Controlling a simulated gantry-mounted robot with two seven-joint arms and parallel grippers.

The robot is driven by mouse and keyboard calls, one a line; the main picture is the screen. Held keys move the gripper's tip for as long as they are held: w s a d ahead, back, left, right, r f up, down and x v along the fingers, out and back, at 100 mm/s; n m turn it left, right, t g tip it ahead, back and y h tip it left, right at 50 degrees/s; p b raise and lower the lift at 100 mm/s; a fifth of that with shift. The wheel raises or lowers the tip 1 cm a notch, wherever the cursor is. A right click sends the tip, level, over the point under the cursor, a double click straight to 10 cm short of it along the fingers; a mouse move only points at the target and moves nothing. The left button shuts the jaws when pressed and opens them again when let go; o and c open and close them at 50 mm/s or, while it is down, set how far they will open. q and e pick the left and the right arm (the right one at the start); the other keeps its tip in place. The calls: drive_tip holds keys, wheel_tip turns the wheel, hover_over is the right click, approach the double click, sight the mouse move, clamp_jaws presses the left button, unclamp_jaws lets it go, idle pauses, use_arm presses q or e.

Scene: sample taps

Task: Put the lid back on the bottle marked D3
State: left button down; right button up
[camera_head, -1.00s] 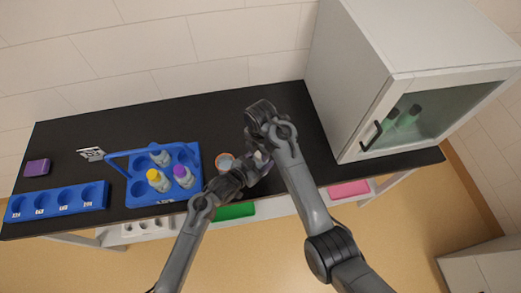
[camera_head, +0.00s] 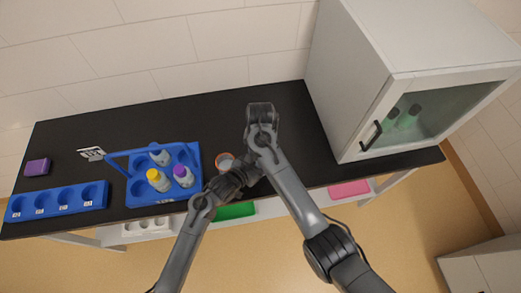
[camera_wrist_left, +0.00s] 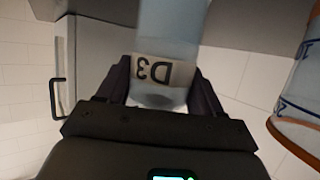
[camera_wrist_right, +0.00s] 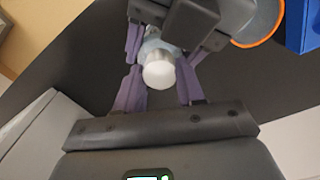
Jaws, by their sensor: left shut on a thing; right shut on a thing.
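The bottle marked D3 (camera_wrist_left: 160,45) is pale blue and translucent; its label appears upside down in the left wrist view. My left gripper (camera_wrist_left: 161,82) is shut on this bottle, fingers on either side of the label. In the right wrist view, a round white lid (camera_wrist_right: 159,74) sits between the fingers of my right gripper (camera_wrist_right: 161,88), which is shut on it. The bottle and my left gripper's dark body show just beyond the lid. Whether lid and bottle neck touch, I cannot tell. In the head view both grippers meet near the table's front middle, mostly hidden by my arms.
A blue carrier (camera_head: 133,190) holds several bottles, with yellow and purple lids among them. A blue slotted rack (camera_head: 75,198) and purple block (camera_head: 37,166) lie left. An orange-rimmed beaker (camera_head: 224,159) stands close to my left gripper. A glass-doored cabinet (camera_head: 365,90) stands right.

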drive_tip(key=o, duration=1.2)
drive_tip(key=shift+o, duration=0.2)
drive_tip(key=shift+r, duration=0.15)
drive_tip(key=shift+r, duration=3.65)
use_arm(q)
drive_tip(key=shift+c, duration=0.4)
unclamp_jaws()
use_arm(e)
drive_tip(key=shift+r+p, duration=0.45)
use_arm(q)
drive_tip(key=v, duration=1)
drive_tip(key=shift+s+a+r, duration=0.2)
drive_tip(key=shift+s+a, duration=0.05)
drive_tip(key=shift+s, duration=0.05)
